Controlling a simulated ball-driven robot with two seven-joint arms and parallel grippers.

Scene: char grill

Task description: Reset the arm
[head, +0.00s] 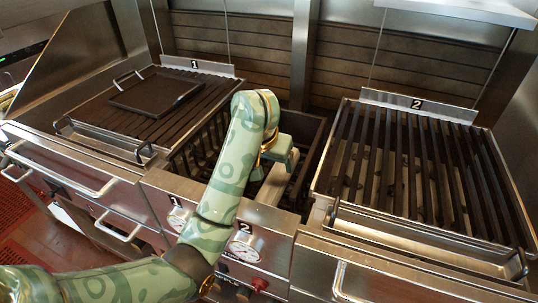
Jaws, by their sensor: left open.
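My left arm reaches up from the bottom left in the head view. Its green patterned gripper (274,160) points down over the dark recess between the two grills. Its jaws are open, and I see nothing held between them; the fingertips are small and partly hidden by the wrist. A pale bar (272,187) lies just below the gripper; I cannot tell whether they touch. My right gripper is not in view.
Grill 1 (97,117) at the left carries a dark flat tray (155,93) with metal handles. Grill 2 (405,160) at the right is bare. The steel front has a dial (243,249), a red knob (258,284) and protruding handles (62,174).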

